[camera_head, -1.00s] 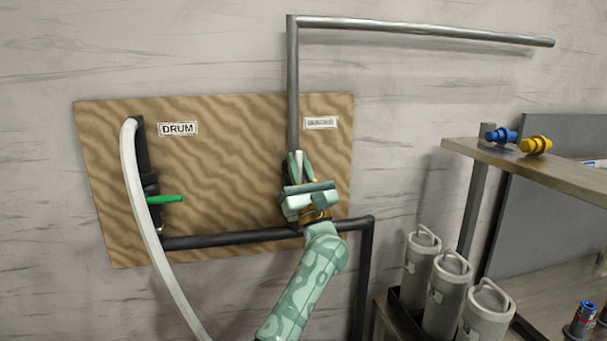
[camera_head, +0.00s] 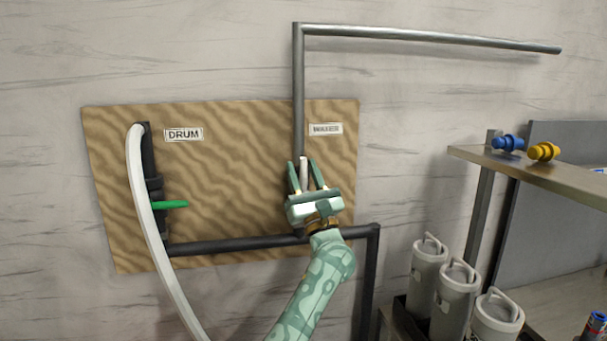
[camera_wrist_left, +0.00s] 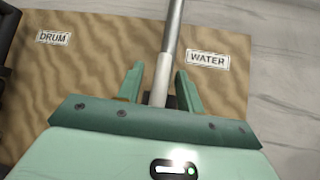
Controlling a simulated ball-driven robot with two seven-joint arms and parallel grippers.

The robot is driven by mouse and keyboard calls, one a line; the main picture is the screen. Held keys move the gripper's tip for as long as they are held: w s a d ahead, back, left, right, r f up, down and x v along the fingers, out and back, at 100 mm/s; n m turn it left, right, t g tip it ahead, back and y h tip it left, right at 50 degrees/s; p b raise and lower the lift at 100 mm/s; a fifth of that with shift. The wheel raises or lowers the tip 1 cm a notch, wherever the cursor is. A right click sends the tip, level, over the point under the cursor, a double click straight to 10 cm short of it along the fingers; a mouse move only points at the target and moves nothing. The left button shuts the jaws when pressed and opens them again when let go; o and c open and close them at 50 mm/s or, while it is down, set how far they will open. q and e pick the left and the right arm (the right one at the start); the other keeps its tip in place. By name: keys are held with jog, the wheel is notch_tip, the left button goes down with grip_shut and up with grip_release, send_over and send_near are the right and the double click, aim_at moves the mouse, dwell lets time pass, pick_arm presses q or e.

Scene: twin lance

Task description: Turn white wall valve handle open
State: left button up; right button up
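The white valve handle (camera_head: 304,168) points up along the grey vertical pipe, below the WATER label. In the left wrist view the white handle (camera_wrist_left: 161,85) stands between the two green fingers, with a gap visible on each side. My left gripper (camera_head: 307,172) is open around the handle, in front of the wooden board (camera_head: 230,215); its fingers (camera_wrist_left: 160,82) point up along it. The valve body is mostly hidden behind my gripper. My right gripper is not in view.
A green handle (camera_head: 170,204) sticks out sideways beside a white hose (camera_head: 146,205) at the DRUM label (camera_head: 184,134). A dark pipe (camera_head: 235,245) runs low across the board. A shelf (camera_head: 540,172) and grey canisters (camera_head: 455,290) stand to the right.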

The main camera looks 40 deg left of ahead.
pick_arm(q)
jog(key=b+v, duration=0.2)
jog(key=v, duration=1.4)
jog(key=shift+f, duration=0.2)
jog(key=shift+s, duration=0.1)
